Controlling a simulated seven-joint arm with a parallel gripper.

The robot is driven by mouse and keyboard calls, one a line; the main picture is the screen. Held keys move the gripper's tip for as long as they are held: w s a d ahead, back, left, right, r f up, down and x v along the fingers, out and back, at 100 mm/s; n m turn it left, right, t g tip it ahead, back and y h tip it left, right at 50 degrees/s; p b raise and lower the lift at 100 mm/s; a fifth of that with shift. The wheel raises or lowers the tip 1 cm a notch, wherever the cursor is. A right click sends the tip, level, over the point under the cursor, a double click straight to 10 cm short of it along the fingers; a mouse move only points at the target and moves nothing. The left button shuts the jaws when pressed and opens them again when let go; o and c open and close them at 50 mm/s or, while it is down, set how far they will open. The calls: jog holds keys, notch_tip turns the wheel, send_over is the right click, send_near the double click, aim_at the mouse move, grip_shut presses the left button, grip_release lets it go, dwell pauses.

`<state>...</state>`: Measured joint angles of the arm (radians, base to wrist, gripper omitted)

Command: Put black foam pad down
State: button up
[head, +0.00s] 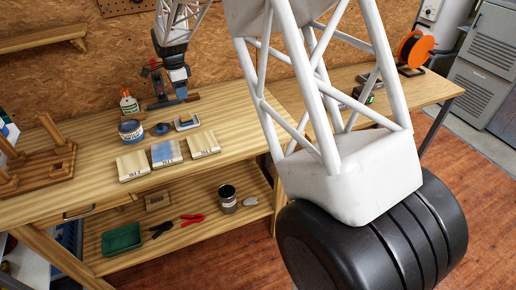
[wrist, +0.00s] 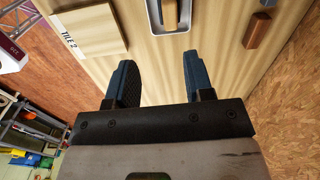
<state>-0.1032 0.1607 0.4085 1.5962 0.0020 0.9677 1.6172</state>
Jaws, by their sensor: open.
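My gripper (wrist: 157,62) is open in the wrist view, its two blue fingers apart with only bare wooden tabletop showing between them. In the head view my gripper (head: 180,92) is over the back of the workbench. I cannot tell whether this dark middle is the black foam pad.
Three labelled tiles (head: 203,144) lie along the bench front; one shows in the wrist view (wrist: 90,30). A can (head: 131,131), a blue disc (head: 161,129) and a glue bottle (head: 129,103) stand nearby. A brown block (wrist: 257,30) lies to the right. A wooden rack (head: 40,160) is at left.

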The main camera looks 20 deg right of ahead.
jog(key=s+d+r+n, duration=0.25)
jog(key=s+r, duration=0.25)
jog(key=s, duration=0.4)
jog(key=s+d+r+n+t, duration=0.15)
jog(key=s+r+n, duration=0.25)
jog(key=s, duration=0.5)
jog(key=s+d+r+n, duration=0.25)
jog(key=s+r, duration=0.25)
jog(key=s, duration=0.4)
jog(key=s+d+f+n+t, duration=0.1)
jog(key=s+n, duration=0.7)
jog(key=s, duration=1.7)
notch_tip(320, 180, down, 2)
jog(key=shift+s+d, duration=0.2)
jog(key=shift+d, duration=0.5)
jog(key=shift+o, duration=0.5)
jog(key=shift+w, duration=0.15)
